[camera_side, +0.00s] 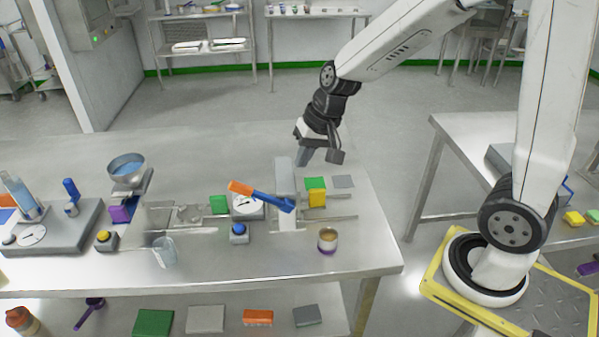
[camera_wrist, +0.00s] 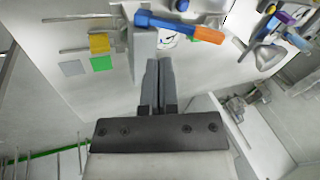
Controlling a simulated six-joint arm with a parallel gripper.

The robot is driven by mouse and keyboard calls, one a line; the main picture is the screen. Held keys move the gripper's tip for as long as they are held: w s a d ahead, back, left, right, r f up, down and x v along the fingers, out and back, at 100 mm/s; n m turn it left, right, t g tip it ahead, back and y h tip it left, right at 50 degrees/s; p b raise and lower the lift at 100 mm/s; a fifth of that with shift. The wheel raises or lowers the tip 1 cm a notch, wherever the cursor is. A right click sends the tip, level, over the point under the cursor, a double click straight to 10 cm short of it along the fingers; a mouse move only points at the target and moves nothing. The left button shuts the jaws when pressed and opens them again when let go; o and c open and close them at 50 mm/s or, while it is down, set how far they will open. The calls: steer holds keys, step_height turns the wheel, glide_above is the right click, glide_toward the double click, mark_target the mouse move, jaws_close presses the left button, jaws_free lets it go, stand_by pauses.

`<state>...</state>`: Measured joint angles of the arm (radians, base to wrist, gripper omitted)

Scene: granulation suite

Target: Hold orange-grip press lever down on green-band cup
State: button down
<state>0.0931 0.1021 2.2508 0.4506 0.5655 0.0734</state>
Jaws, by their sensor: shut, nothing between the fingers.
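The press lever is a blue bar with an orange grip (camera_side: 240,187), set across a pale upright press column (camera_side: 284,170). The orange grip also shows in the wrist view (camera_wrist: 208,35), beyond my fingertips and to the right. My gripper (camera_side: 303,158) is above the table by the top of the press, apart from the lever. Its two fingers lie together in the wrist view (camera_wrist: 159,65), with nothing between them. I cannot make out a green-band cup; the lever and column hide part of the press. A cup with a purple band (camera_side: 328,240) stands in front of the press.
A yellow block (camera_side: 317,198) and green square (camera_side: 316,183) are right of the press, near a grey square (camera_side: 343,181). A dial scale (camera_side: 248,207), blue button (camera_side: 239,232) and clear beaker (camera_side: 165,252) are left of it. The table's right end is mostly clear.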

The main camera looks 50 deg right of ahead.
mark_target(242, 185)
steer(key=w+r+m+t+y, duration=0.1)
steer(key=w+r+m+y, duration=0.1)
steer(key=w, duration=0.4)
step_height(242, 185, up, 3)
steer(key=shift+a+f+m, duration=0.15)
steer(key=shift+a+m, duration=0.05)
steer(key=shift+m, duration=0.3)
steer(key=shift+f, duration=0.15)
steer(key=shift+x, duration=6.9)
steer(key=shift+w+a, duration=0.1)
steer(key=shift+w, duration=0.05)
steer(key=shift+w+a, duration=0.1)
